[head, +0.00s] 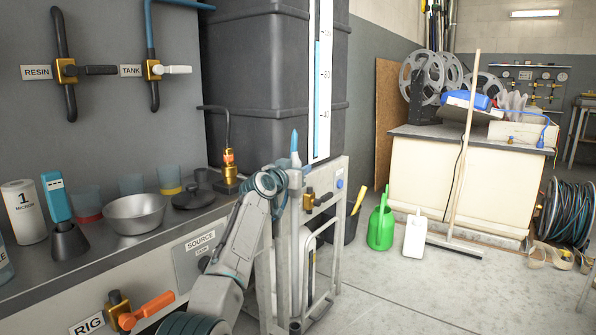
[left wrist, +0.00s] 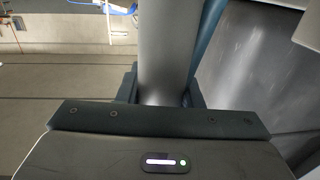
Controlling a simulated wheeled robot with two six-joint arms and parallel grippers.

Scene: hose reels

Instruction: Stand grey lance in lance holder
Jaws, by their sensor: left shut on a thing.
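In the left wrist view a smooth grey cylinder, apparently the grey lance (left wrist: 163,45), runs between the dark fingers of my left gripper (left wrist: 163,95). The gripper is shut on it. In the head view my left gripper (head: 283,178) is beside the top of a grey metal frame (head: 335,185), partly hidden by my own wrist. A pointed light-blue tip (head: 295,142) rises just above it; I cannot tell whether it belongs to the lance. My right gripper is out of view.
A bench on the left carries a metal bowl (head: 137,212), a white roll (head: 25,211) and several cups. A black tank (head: 255,85) stands behind the frame. A green can (head: 381,228) and a broom (head: 464,150) are to the right. The floor at front right is clear.

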